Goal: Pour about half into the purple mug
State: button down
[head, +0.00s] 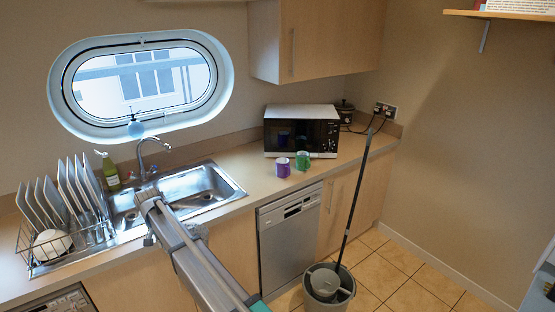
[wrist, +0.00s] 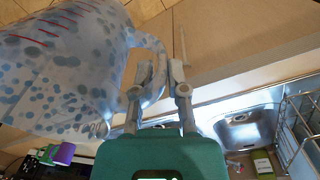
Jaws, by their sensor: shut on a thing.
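In the wrist view my gripper (wrist: 160,85) is shut on the handle of a large translucent jug (wrist: 62,65) with blue-grey spots and red measuring lines. The liquid level inside cannot be made out. The purple mug (head: 282,167) stands on the counter in front of the microwave, just left of a green mug (head: 303,160). The purple mug also shows at the lower left of the wrist view (wrist: 64,153), apart from the jug.
The microwave (head: 302,130) stands behind the mugs. The sink (head: 195,187) with its tap and a full dish rack (head: 75,258) lie to the left. A mop bucket (head: 329,284) with a tall handle stands on the floor, right of the dishwasher (head: 290,235). Counter around the mugs is clear.

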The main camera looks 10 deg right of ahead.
aim_at(283, 171)
jog(key=z, duration=0.2)
jog(key=i, duration=0.9)
jog(key=z, duration=0.6)
